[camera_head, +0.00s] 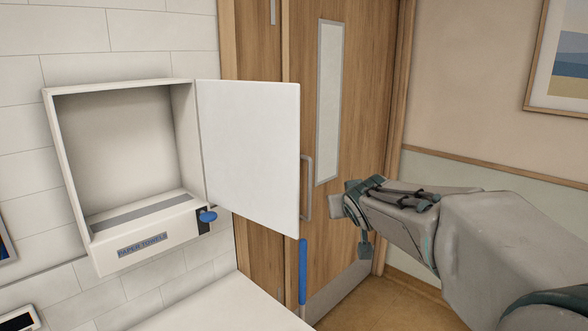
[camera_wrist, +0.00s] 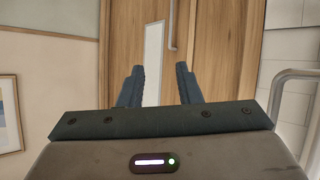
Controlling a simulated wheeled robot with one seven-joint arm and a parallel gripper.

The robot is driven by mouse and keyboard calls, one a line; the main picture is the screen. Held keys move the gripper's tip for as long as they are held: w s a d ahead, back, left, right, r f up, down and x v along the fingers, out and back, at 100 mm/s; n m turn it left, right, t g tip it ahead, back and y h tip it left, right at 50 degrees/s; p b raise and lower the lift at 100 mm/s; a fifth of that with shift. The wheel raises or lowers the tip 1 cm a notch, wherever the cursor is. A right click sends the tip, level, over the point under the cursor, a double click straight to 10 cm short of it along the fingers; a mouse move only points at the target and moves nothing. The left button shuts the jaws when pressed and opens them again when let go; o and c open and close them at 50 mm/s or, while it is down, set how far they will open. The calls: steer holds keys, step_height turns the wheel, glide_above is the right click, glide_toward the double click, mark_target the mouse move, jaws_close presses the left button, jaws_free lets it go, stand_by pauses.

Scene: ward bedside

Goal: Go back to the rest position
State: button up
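My gripper (camera_head: 350,222) is in the right half of the head view, held in the air in front of the wooden door (camera_head: 260,50). In the wrist view the two dark fingers of my gripper (camera_wrist: 161,80) stand apart with nothing between them, so it is open and empty. Both fingers point toward the door (camera_wrist: 215,60). The gripper appears to touch nothing. My arm comes in from the right edge of the head view.
A paper towel dispenser (camera_head: 152,248) hangs on the tiled wall at left, empty inside, its white door (camera_head: 250,150) swung open. A pale surface (camera_head: 225,310) lies below. A framed picture (camera_head: 560,60) hangs at right. A grey metal rail (camera_wrist: 280,85) shows in the wrist view.

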steer(key=s+d+f+g+b, duration=0.1)
steer(key=s+f+g+b, duration=0.1)
steer(key=s+f, duration=0.5)
steer(key=s+f+m+g+b, duration=0.1)
steer(key=s+f+g+b, duration=0.1)
steer(key=s+f, duration=0.5)
steer(key=s+d+f+g+b, duration=0.1)
steer(key=s+f+g, duration=0.3)
steer(key=s, duration=1.2)
step_height(320, 180, down, 3)
steer(key=shift+s+d+r+g+b, duration=0.15)
steer(key=shift+d+g+b, duration=0.15)
steer(key=shift+b, duration=0.5)
